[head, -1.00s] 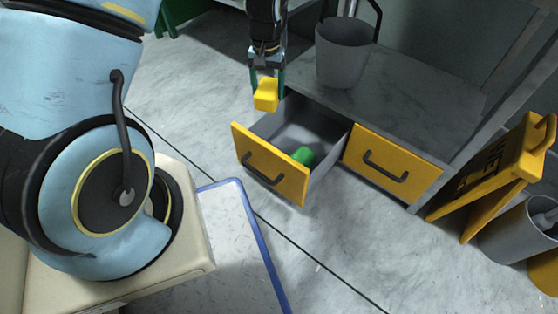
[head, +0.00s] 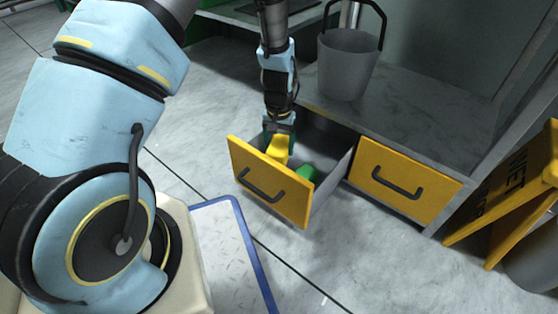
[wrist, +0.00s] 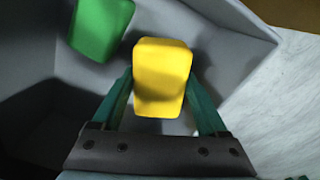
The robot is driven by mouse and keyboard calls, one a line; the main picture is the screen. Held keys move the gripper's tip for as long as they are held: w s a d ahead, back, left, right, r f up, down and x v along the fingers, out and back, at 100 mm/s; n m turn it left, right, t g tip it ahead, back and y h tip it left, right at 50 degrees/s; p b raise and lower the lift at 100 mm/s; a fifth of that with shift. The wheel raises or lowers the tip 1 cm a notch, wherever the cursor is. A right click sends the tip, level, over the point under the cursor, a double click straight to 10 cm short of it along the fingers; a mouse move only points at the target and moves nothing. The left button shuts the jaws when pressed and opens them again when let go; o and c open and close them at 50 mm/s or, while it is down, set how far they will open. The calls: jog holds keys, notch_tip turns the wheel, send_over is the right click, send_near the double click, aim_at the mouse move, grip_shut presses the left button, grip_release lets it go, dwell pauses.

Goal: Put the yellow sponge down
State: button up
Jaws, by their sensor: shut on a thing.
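My gripper (head: 279,128) is shut on the yellow sponge (head: 278,149), at the mouth of the open drawer (head: 267,187). In the wrist view the yellow sponge (wrist: 162,75) sits between the two green fingers of my gripper (wrist: 162,92), with the drawer's grey inside (wrist: 215,55) around and below it. In the head view the drawer's yellow front hides part of the inside. I cannot tell whether the sponge touches the drawer floor.
A green block (head: 306,173) lies in the drawer beside the sponge; it also shows in the wrist view (wrist: 101,27). A shut yellow-fronted drawer (head: 402,182) is to the right. A grey bucket (head: 346,64) stands on the cabinet top. A yellow wet-floor sign (head: 515,205) stands at the right.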

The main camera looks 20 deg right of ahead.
notch_tip(320, 180, down, 5)
jog(key=b, duration=0.2)
jog(key=shift+b, duration=0.4)
jog(key=o, duration=1.2)
